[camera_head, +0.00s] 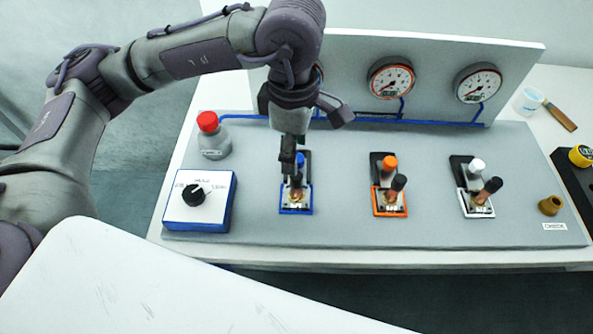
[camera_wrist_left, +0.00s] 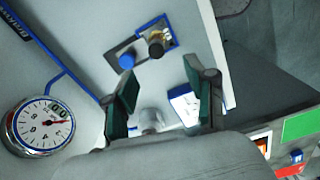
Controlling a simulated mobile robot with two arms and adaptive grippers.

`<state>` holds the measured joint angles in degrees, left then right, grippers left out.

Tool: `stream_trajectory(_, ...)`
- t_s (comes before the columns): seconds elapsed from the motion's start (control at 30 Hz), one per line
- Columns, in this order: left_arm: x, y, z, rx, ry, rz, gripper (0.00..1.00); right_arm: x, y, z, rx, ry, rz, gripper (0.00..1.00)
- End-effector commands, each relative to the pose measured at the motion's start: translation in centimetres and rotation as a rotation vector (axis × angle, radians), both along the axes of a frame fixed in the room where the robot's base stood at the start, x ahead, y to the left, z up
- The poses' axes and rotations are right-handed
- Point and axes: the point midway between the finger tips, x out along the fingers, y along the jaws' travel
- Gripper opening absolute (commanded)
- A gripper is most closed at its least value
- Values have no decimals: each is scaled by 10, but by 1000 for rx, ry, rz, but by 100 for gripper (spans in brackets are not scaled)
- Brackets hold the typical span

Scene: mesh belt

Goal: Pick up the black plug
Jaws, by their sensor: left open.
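Three stations stand on the grey panel, framed in blue (camera_head: 297,210), orange (camera_head: 389,211) and white (camera_head: 478,211). Black plugs show at the orange station (camera_head: 399,183) and the white station (camera_head: 493,185). At the blue station, a black plug (camera_wrist_left: 156,49) with a brassy base shows in the left wrist view, beside a blue cap (camera_wrist_left: 127,60). My left gripper (camera_head: 290,168) points down over the blue station and partly hides it in the head view. In the left wrist view its fingers (camera_wrist_left: 160,74) are apart and empty, with the blue station beyond the tips. My right gripper is not in view.
A dial box (camera_head: 199,200) and a red-capped bottle (camera_head: 211,140) stand left of the blue station. Gauges (camera_head: 391,78) (camera_head: 478,83) are on the upright board behind. A brown fitting (camera_head: 550,205) sits at the right. The panel's front strip is clear.

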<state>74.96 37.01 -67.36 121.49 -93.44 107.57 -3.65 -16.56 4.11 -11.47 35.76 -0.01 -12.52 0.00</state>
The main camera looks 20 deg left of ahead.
Motion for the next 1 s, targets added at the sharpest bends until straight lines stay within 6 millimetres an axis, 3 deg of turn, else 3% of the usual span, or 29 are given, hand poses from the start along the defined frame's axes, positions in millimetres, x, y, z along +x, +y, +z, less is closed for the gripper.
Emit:
stream_trajectory(0.1, -1, 1, -22, 3, 4, 0, 56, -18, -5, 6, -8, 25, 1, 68)
stream_trajectory(0.23, 0, 0, -40, 2, 3, 1, 56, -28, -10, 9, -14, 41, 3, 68)
stream_trajectory(0.37, 0, 0, -48, 0, 1, 0, 56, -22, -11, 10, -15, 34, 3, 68)
stream_trajectory(0.6, 3, -5, -75, 3, 4, 0, 56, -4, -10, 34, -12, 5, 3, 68)
stream_trajectory(0.8, 4, -5, -98, 1, 1, 0, 56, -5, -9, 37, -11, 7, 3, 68)
stream_trajectory(1.0, 4, -5, -100, 0, 0, -1, 56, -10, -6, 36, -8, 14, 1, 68)
